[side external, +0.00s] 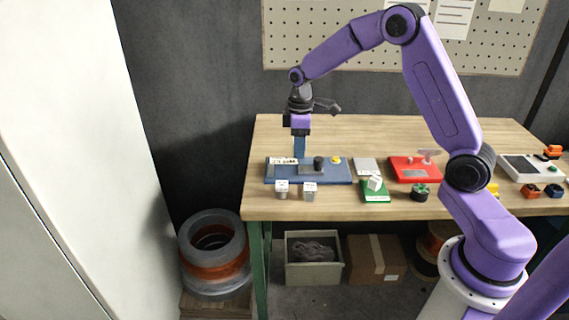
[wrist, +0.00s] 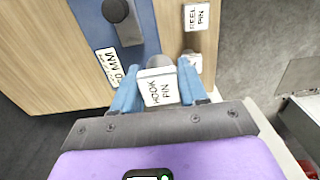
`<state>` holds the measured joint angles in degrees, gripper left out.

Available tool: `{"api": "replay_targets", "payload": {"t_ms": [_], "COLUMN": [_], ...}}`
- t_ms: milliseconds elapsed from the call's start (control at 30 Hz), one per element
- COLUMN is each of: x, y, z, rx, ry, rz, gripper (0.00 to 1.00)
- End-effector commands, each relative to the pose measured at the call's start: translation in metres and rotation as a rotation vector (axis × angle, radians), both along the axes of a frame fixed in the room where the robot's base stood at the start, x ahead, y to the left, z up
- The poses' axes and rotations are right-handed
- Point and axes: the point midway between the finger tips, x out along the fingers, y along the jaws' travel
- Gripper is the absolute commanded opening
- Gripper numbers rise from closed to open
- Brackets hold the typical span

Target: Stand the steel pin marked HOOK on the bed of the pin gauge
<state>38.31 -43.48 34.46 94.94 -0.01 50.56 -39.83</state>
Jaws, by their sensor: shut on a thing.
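My gripper (wrist: 158,92) is shut on the steel pin marked HOOK PIN (wrist: 157,90), with one blue finger on each side of its white label block. In the side external view my gripper (side external: 299,156) points down over the left part of the pin gauge (side external: 338,179), a blue plate with a black knob. The gauge's blue plate also shows in the wrist view (wrist: 86,14), with a label ending in MM. The held pin's lower end is hidden, so I cannot tell whether it touches the gauge.
A pin marked REEL PIN (wrist: 197,17) stands on the table in front of the gauge; it also shows in the side view (side external: 310,191). Another white-topped pin (side external: 281,188) stands left of it. A green block (side external: 375,196) and red unit (side external: 408,170) lie right.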

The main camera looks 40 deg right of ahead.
Motion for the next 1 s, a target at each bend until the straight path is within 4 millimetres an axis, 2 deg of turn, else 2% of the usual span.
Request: {"api": "replay_targets", "payload": {"t_ms": [100,400,667,900,1000], "x": [0.019,0.05,0.061,0.063,0.063], "y": [-0.002,-0.004,-0.005,-0.006,-0.005], "z": [-0.012,-0.051,-0.063,-0.092,-0.096], "rx": [0.0,0.0,0.0,0.0,0.0], "ry": [0.001,0.0,0.0,0.001,-0.001], "rz": [0.0,0.0,0.0,0.0,0.0], "gripper": [0.0,0.0,0.0,0.0,0.0]}}
